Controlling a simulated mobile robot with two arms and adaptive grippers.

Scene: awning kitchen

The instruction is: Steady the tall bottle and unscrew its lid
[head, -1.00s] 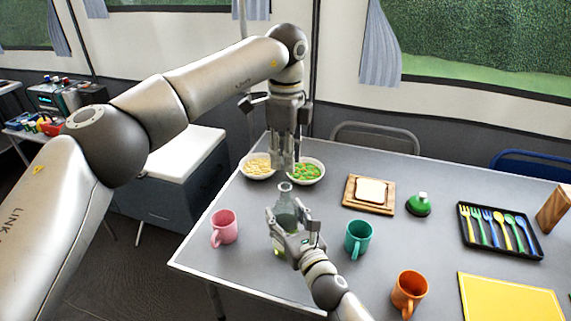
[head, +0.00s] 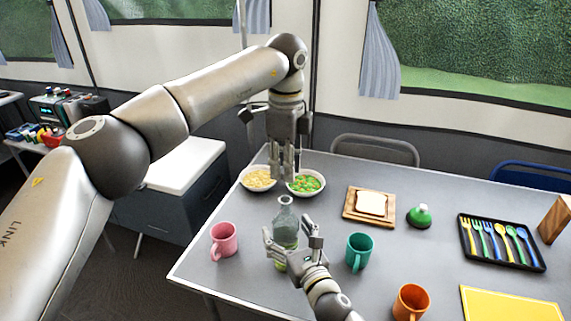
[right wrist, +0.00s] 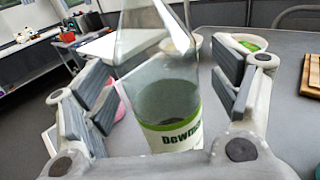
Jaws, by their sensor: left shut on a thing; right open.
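The tall bottle (head: 286,216) is clear glass with a dark liquid low inside and a green-and-white label, standing upright near the table's front left. Its mouth shows bare. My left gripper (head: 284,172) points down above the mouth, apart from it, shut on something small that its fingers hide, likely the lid. My right gripper (head: 291,238) is open at the bottle's lower body. In the right wrist view, the bottle (right wrist: 168,100) stands between the spread fingers, with gaps on both sides.
A pink mug (head: 223,240) stands left of the bottle, a teal mug (head: 359,251) right, and an orange mug (head: 410,303) nearer. Two food bowls, one with pasta (head: 257,179) and one with greens (head: 305,184), sit behind. A bread board (head: 351,214) and cutlery tray (head: 470,249) lie farther right.

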